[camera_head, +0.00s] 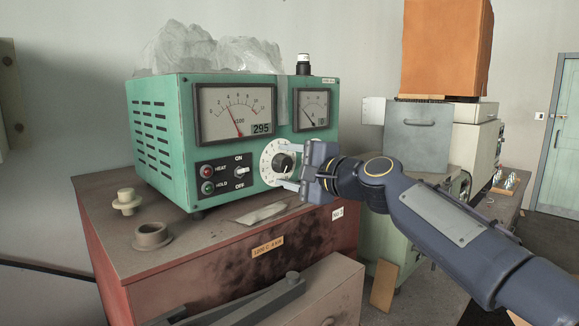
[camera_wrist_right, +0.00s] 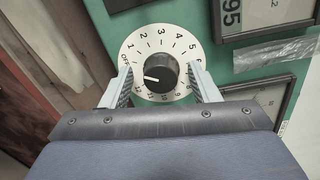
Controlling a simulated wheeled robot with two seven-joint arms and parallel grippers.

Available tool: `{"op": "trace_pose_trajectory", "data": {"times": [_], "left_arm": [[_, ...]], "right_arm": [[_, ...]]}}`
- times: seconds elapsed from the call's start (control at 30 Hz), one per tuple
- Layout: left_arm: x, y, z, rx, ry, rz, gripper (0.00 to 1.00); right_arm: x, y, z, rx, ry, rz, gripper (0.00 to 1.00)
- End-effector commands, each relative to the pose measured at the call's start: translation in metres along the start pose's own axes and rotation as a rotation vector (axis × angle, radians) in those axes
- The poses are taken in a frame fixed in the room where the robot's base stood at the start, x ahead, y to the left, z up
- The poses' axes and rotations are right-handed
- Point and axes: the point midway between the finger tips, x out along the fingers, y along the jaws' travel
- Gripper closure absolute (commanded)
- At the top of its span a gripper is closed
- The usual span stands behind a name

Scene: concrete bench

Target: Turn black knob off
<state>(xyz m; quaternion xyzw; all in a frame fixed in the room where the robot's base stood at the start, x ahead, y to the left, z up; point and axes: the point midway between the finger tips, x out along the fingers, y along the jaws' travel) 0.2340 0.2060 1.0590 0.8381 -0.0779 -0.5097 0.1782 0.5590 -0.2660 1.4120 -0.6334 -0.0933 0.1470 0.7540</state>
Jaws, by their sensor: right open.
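The black knob (camera_head: 284,162) sits on a white numbered dial (camera_head: 270,155) at the front of a green instrument box (camera_head: 160,120). In the right wrist view the knob (camera_wrist_right: 161,72) is at the centre of the dial (camera_wrist_right: 150,38). Its white pointer line points left, a little below the OFF mark. My right gripper (camera_head: 291,168) is open in front of the dial. In the wrist view its two fingers (camera_wrist_right: 160,80) stand on either side of the knob, with gaps between them and it. My left gripper is in neither view.
The box has an ON/OFF switch (camera_head: 242,171), red and green buttons (camera_head: 207,178) and two meters. It stands on a red cabinet (camera_head: 205,240), with a beige knob-like part (camera_head: 126,201) and a ring-shaped part (camera_head: 151,236) at left. A grey box (camera_head: 417,135) stands at right.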

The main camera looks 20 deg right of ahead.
Motion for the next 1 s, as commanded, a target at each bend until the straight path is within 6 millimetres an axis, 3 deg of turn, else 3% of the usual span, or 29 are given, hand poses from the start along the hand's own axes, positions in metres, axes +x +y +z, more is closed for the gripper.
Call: {"op": "trace_pose_trajectory", "data": {"times": [0.23, 0.63, 1.0], "left_arm": [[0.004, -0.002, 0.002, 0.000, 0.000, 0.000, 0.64], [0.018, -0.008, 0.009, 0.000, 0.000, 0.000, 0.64], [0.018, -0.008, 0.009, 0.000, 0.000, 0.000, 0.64]], "right_arm": [[-0.010, 0.000, 0.000, 0.000, 0.002, -0.004, 0.45], [-0.071, 0.001, -0.001, 0.000, 0.002, -0.002, 0.45], [-0.078, 0.000, 0.000, 0.001, 0.000, 0.000, 0.45]]}}
